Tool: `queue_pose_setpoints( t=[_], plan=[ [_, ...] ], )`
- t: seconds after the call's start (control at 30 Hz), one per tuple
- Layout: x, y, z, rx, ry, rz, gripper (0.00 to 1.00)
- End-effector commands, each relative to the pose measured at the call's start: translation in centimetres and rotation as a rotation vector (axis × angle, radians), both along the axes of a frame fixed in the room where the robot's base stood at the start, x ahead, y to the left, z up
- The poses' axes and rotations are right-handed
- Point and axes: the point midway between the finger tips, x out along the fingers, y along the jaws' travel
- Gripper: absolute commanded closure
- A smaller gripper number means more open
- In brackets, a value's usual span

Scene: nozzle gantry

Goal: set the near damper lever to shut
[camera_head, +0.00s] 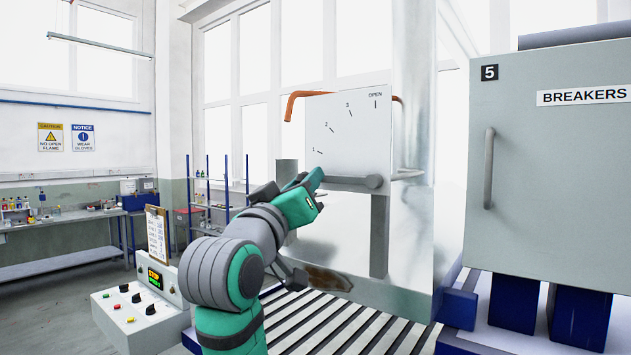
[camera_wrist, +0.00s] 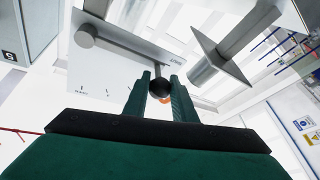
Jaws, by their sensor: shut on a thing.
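The near damper lever (camera_head: 343,180) is a grey bar on a pale dial plate (camera_head: 350,120) marked 1, 2, 3 and OPEN. It runs about level to the left from its round hub (camera_head: 375,181). My gripper (camera_head: 317,178) is at its left end, hiding that end in the head view. In the wrist view my gripper (camera_wrist: 161,88) has its green fingers shut on the lever's dark knob (camera_wrist: 160,86). The word SHUT shows on the plate (camera_wrist: 128,68) close to the lever's outer end. I cannot tell whether the lever lines up exactly with its mark.
An orange bent bar (camera_head: 300,95) shows behind the plate. A grey breaker cabinet (camera_head: 555,160) stands at the right. A control box (camera_head: 140,315) with knobs and a clipboard is at the lower left. In the wrist view a grey cylinder (camera_wrist: 205,70) with a square plate stands close to my fingers.

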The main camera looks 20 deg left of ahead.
Motion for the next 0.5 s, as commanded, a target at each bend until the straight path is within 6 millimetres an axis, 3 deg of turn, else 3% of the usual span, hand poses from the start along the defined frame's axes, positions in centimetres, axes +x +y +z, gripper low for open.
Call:
queue_pose_setpoints(
  t=[0.17,0.2,0.23,0.5],
  plan=[
    [0.11,0.07,-0.36,-0.002,0.008,-0.001,1.00],
    [0.11,0.10,-0.38,-0.002,0.010,0.000,0.66],
    [0.10,0.10,-0.37,-0.002,0.009,0.001,0.59],
    [0.07,0.02,-0.23,0.000,0.005,-0.001,0.57]
  ],
)
